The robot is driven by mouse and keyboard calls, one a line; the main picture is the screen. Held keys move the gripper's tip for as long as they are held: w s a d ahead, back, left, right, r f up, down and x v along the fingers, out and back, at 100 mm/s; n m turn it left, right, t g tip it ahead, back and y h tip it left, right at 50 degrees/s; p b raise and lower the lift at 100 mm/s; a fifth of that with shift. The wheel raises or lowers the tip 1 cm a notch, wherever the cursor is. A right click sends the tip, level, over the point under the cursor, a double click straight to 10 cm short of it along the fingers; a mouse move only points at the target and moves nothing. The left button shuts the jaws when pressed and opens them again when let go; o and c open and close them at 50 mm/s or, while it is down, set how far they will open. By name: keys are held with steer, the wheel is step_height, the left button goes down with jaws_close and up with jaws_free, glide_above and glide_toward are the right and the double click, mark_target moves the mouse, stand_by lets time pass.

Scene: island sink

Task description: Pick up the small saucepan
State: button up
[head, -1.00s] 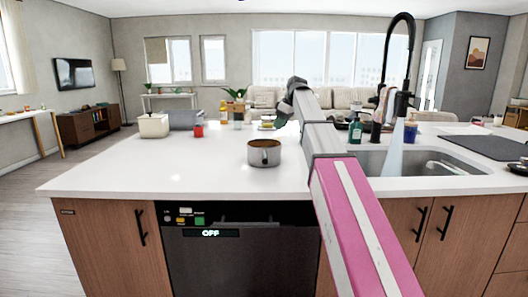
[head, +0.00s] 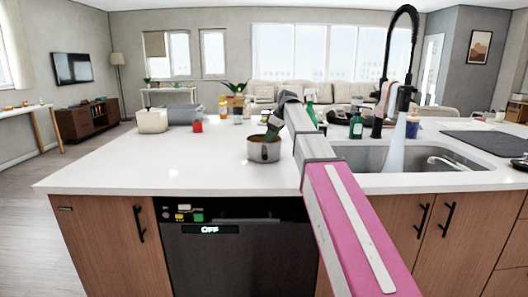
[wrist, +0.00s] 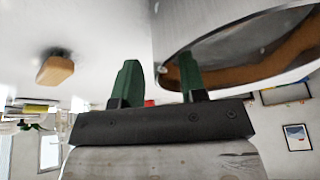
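The small saucepan (head: 264,153) is grey metal with a brown inside and stands upright on the white island counter, left of the sink. My gripper (head: 271,129) is at the pan's rim, pointing down from above. In the wrist view the pan (wrist: 215,22) fills the upper right, very close. My gripper's two green fingers (wrist: 158,80) are apart with a gap between them. One finger overlaps the pan's opening and the other is outside the pan. I cannot tell whether either touches the wall. The pan's handle is not clearly visible.
The sink (head: 400,158) with a tall black faucet (head: 409,45) is right of my arm. A white canister (head: 152,121), a grey bin (head: 187,115), a red jar (head: 197,126) and bottles stand further back. The counter left of the pan is clear.

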steer(key=shift+x, duration=1)
jaws_close()
steer(key=shift+r, duration=0.25)
